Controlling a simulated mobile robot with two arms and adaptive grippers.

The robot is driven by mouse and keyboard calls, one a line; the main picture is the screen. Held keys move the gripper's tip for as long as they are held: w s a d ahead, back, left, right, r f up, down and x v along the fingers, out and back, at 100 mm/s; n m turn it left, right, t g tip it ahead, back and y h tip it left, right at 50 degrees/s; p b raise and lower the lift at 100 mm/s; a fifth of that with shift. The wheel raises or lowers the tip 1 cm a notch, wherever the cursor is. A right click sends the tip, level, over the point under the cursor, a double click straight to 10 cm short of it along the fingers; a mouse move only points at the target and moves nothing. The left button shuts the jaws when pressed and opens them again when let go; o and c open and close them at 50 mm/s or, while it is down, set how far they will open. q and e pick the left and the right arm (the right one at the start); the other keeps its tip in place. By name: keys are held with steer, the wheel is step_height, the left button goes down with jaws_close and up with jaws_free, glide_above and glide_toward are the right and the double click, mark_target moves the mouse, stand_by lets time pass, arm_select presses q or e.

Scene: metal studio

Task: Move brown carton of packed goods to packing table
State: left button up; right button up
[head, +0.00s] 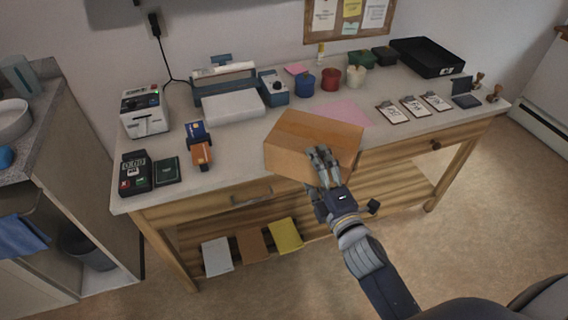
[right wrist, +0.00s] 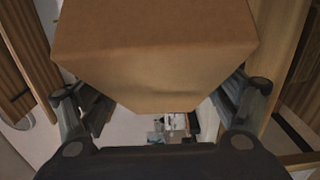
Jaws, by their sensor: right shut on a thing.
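The brown carton (head: 312,132) is a closed cardboard box at the front edge of the packing table (head: 225,178). My right gripper (head: 322,168) is shut on the carton's near side, with its fingers against the box. In the right wrist view the carton (right wrist: 155,50) fills the upper middle, between the two fingers of the gripper (right wrist: 160,105). The head view does not clearly show whether the carton's underside touches the tabletop or hangs just above it. My left gripper is not in view.
On the table, a label printer (head: 144,113), a card reader (head: 135,174) and a tape dispenser (head: 199,148) stand left. Clipboards (head: 413,107) and a black tray (head: 427,57) are right. A pink sheet (head: 345,112) lies behind the carton. A slatted shelf (head: 330,213) is below.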

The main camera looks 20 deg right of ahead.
mark_target(284, 166)
steer(key=w+a, duration=0.1)
steer(key=w, duration=0.1)
steer(key=w+a, duration=0.4)
steer(key=w, duration=0.1)
steer(key=shift+a+f, duration=0.25)
steer(key=shift+f, duration=0.1)
steer(key=shift+w+a+f, duration=0.1)
steer(key=shift+w+f, duration=0.05)
steer(key=shift+w, duration=0.05)
steer(key=shift+f, duration=1.6)
steer(key=shift+s+b, duration=0.1)
steer(key=shift+b, duration=0.2)
steer(key=shift+f, duration=0.2)
steer(key=o, duration=1.2)
